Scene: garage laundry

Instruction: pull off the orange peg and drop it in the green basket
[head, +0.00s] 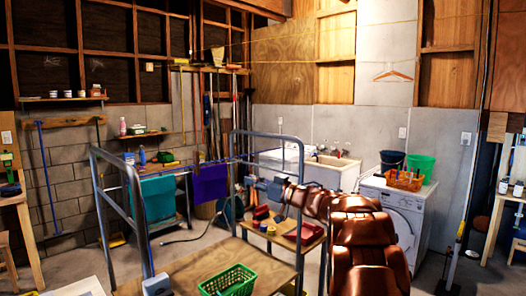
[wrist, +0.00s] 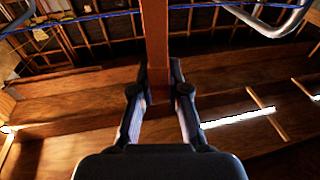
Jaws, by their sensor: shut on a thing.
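My gripper (wrist: 159,82) is shut on a long reddish-brown piece, which I take to be the orange peg (wrist: 156,40), in shade. The peg fits between both fingers and runs up out of the wrist view. It crosses in front of a blue line (wrist: 85,19); I cannot tell whether it still grips that line. In the head view my gripper (head: 250,183) is beside the metal frame, right of the hanging purple cloth (head: 210,185); the peg is too small to make out there. The green basket (head: 203,291) stands on a wooden top at the bottom, well below my gripper.
A low bench (head: 312,236) with a red box is below my arm. A washer (head: 408,222) carries an orange basket (head: 405,181) and a green bucket (head: 421,167).

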